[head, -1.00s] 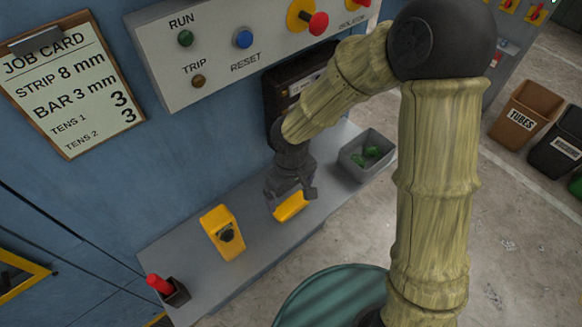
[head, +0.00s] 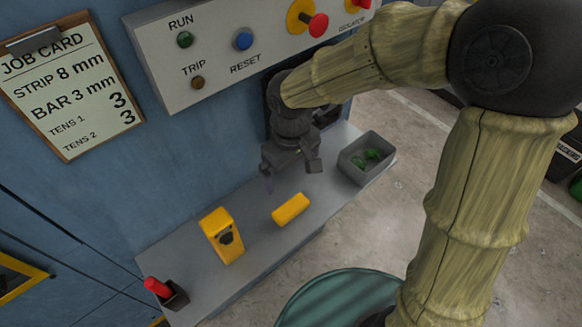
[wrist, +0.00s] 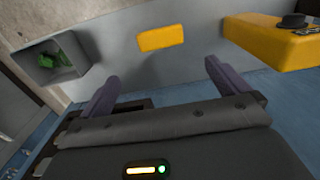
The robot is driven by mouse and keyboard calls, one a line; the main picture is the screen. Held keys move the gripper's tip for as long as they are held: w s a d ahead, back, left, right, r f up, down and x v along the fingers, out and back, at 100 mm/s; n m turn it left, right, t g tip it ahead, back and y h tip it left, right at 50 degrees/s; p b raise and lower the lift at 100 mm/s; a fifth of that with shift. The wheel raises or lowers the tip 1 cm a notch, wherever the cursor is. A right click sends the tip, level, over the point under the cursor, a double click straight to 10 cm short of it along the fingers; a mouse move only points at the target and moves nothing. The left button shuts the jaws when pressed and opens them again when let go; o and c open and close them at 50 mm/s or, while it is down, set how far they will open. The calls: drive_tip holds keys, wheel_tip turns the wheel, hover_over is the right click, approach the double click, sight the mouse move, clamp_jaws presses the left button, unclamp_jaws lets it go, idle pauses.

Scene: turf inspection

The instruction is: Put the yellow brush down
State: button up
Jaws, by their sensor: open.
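The yellow brush (head: 291,209) is a small yellow block lying on the grey shelf (head: 260,238), right of a larger yellow device. It also shows in the wrist view (wrist: 161,38), flat on the grey surface and apart from my fingers. My gripper (head: 291,176) is above and behind the brush in the head view, empty, with its fingers spread. In the wrist view the two purple-grey fingers (wrist: 158,82) stand wide apart with nothing between them. The brush's underside is hidden.
The yellow device (head: 222,236) with a dark knob stands left of the brush. A grey bin (head: 355,168) with green pieces sits at the shelf's right end. A red-handled item (head: 158,287) in a dark holder stands at the left end. The control panel (head: 215,62) overhangs the back.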

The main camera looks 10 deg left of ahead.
drive_tip(key=shift+d, duration=0.1)
idle(0.3)
drive_tip(key=s+d+f+m+t, duration=0.1)
drive_tip(key=d+m, duration=0.9)
drive_tip(key=d, duration=1.2)
drive_tip(key=shift+s+t, duration=0.3)
drive_tip(key=shift+t, duration=0.5)
drive_tip(key=shift+f, duration=0.1)
drive_tip(key=shift+s+b+x, duration=0.25)
drive_tip(key=shift+b+x, duration=0.8)
drive_tip(key=shift+b, duration=0.1)
drive_tip(key=shift+f, duration=0.1)
